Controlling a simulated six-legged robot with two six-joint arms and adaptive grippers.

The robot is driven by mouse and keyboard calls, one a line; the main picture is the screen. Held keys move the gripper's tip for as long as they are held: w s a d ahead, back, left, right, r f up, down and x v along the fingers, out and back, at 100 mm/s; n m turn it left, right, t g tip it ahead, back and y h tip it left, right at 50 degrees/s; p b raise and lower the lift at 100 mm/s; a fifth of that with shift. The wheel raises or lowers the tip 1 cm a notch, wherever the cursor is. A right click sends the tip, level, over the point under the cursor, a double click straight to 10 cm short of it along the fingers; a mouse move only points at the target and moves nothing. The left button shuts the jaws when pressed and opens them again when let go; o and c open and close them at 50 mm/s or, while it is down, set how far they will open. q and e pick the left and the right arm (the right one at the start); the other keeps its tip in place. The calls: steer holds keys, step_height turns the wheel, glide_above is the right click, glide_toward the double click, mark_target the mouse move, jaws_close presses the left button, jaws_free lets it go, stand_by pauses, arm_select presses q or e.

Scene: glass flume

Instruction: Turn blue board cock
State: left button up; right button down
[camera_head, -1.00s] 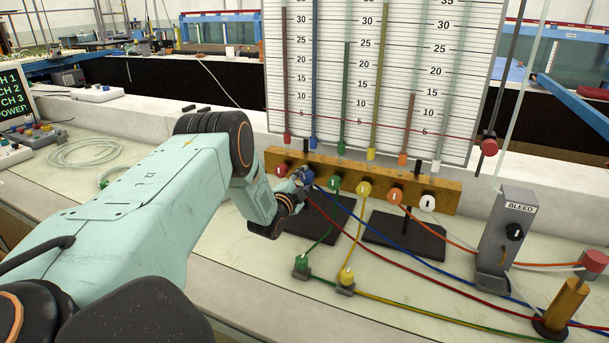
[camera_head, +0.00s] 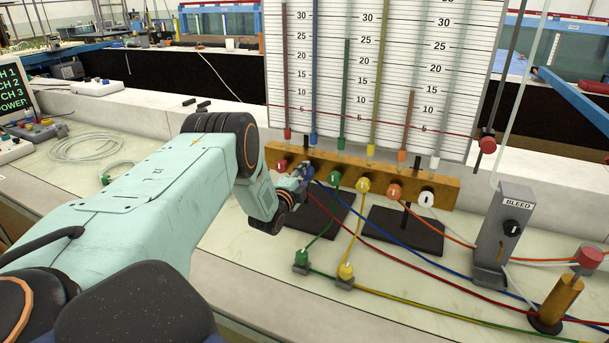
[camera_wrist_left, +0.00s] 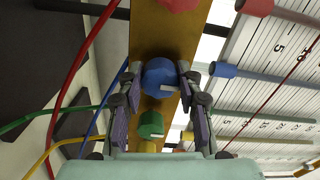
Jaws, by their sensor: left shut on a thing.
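The blue board cock (camera_wrist_left: 158,77) is a round blue knob on the brass manifold bar (camera_wrist_left: 150,28). In the head view the blue cock (camera_head: 308,172) is partly hidden by my left gripper (camera_head: 300,178), which is at the bar's left part. In the left wrist view the two fingers of my left gripper (camera_wrist_left: 160,82) press on the blue knob from both sides. The green cock (camera_wrist_left: 151,124) lies just below it between the fingers, with a white mark on its edge. My right gripper is not in view.
Red (camera_head: 281,167), green (camera_head: 334,179), yellow (camera_head: 363,185), orange (camera_head: 394,191) and white (camera_head: 426,199) cocks line the same bar. Coloured hoses run over the bench at the right. The bleed post (camera_head: 507,228) stands right. A scaled board (camera_head: 415,60) rises behind.

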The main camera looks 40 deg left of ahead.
arm_select(q)
steer(key=shift+w+a+r, duration=0.1)
steer(key=shift+r, duration=0.1)
steer(key=o, duration=1.1)
steer(key=shift+f, duration=0.15)
steer(key=shift+o, duration=0.2)
steer(key=v, duration=1.2)
